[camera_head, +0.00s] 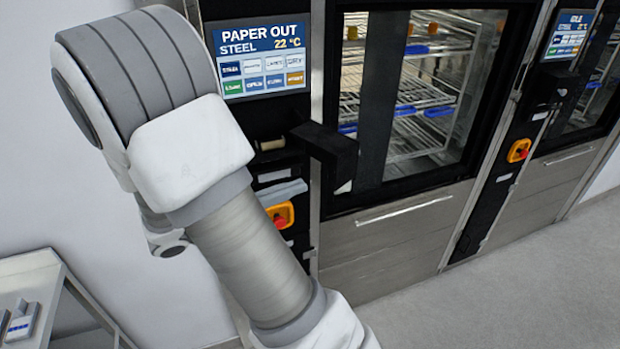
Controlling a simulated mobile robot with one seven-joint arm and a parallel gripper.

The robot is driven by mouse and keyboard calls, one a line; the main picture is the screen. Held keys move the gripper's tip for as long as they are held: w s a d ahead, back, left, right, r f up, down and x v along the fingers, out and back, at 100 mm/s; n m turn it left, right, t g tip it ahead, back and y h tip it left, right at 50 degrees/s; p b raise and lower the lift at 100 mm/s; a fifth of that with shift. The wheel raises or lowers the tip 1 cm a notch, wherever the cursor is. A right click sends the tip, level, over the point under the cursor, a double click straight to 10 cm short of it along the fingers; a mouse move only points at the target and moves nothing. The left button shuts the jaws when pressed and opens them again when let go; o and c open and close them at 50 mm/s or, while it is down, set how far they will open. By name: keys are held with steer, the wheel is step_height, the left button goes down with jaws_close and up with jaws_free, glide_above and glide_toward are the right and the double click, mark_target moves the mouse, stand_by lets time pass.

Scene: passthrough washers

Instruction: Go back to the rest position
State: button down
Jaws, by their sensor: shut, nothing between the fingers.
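My arm fills the left and centre of the head view, with a grey and white joint at the upper left and a ribbed metal link running down to the bottom edge. It hangs in front of the left washer (395,245) and hides part of its control column. My gripper cannot be made out in this view; the end of the arm is hidden or outside the picture.
The left washer's screen (262,52) reads "PAPER OUT", "STEEL" and "22 °C". A black handle (330,152) juts out close to my arm. A second washer's screen (570,35) reads "IDLE". A white cart (50,290) stands lower left. The floor (530,290) at right is clear.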

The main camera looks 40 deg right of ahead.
steer(key=shift+s+a, duration=0.1)
steer(key=shift+a, duration=0.6)
steer(key=s+a+m+y, duration=0.3)
steer(key=s+m+y, duration=0.6)
steer(key=s+y, duration=0.1)
steer(key=a+r+m+t+y, duration=0.5)
steer(key=a+m+t+y, duration=0.2)
steer(key=a, duration=0.3)
steer(key=shift+r+t+y, duration=0.4)
steer(key=shift+t, duration=0.2)
steer(key=shift+a, duration=0.3)
